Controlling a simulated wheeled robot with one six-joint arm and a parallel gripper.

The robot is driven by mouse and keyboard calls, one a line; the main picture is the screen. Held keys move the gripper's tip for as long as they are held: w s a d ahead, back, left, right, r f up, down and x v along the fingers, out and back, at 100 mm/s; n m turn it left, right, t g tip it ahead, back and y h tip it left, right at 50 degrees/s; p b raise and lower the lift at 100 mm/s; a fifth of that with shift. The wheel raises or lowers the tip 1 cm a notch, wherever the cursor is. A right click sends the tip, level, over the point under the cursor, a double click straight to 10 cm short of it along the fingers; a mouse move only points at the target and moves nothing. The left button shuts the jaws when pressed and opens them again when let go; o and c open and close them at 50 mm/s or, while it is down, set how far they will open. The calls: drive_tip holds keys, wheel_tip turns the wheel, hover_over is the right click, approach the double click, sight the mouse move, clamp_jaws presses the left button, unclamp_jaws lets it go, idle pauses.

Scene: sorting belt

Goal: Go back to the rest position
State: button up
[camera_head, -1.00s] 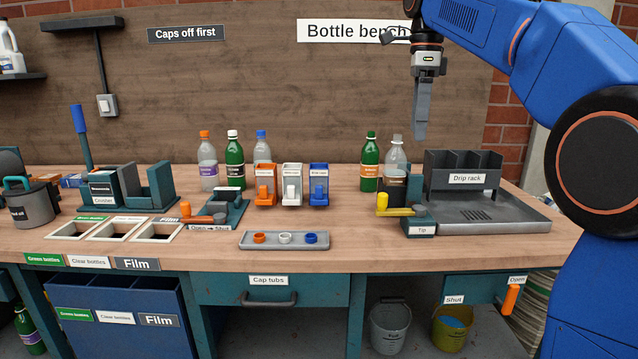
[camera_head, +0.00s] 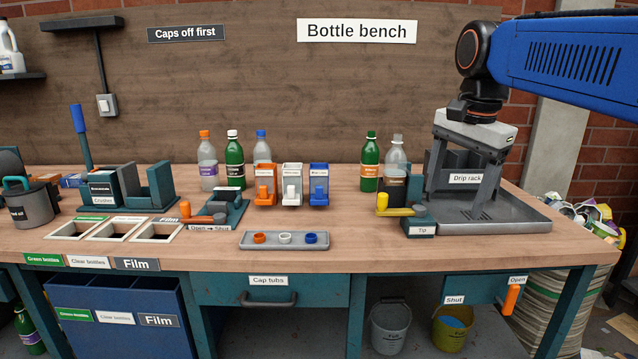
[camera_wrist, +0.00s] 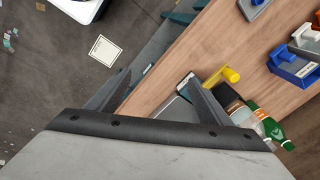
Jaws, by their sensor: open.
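My gripper (camera_head: 455,207) points down at the right end of the bench, its two grey fingers spread wide. It hangs in front of the drip rack (camera_head: 463,179), over the rack's grey tray (camera_head: 515,222), and hides part of both. I cannot tell its exact height above the tray. In the wrist view the fingers (camera_wrist: 157,78) are apart with nothing between them. The yellow-handled tip stand (camera_head: 420,221) is just left of the gripper, with a dark-based clear bottle (camera_head: 396,155) behind its handle.
A green bottle (camera_head: 369,160) stands left of the clear one. Orange, white and blue cap dispensers (camera_head: 292,186) stand mid-bench, behind a tray of caps (camera_head: 262,245). More bottles (camera_head: 235,160) stand further left. Floor (camera_wrist: 50,110) shows beyond the bench edge. The air above the bench middle is clear.

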drive_tip(key=s+d+f+n+t, duration=0.1)
drive_tip(key=s+f+n, duration=0.4)
drive_tip(key=s+f, duration=0.4)
drive_tip(key=s+d+f+n+t, duration=0.1)
drive_tip(key=s+d+f+n, duration=0.1)
drive_tip(key=s+f+n, duration=0.4)
drive_tip(key=s+f, duration=0.4)
drive_tip(key=f, duration=0.6)
drive_tip(key=shift+f+n+t, duration=0.25)
drive_tip(key=shift+n+t, duration=0.05)
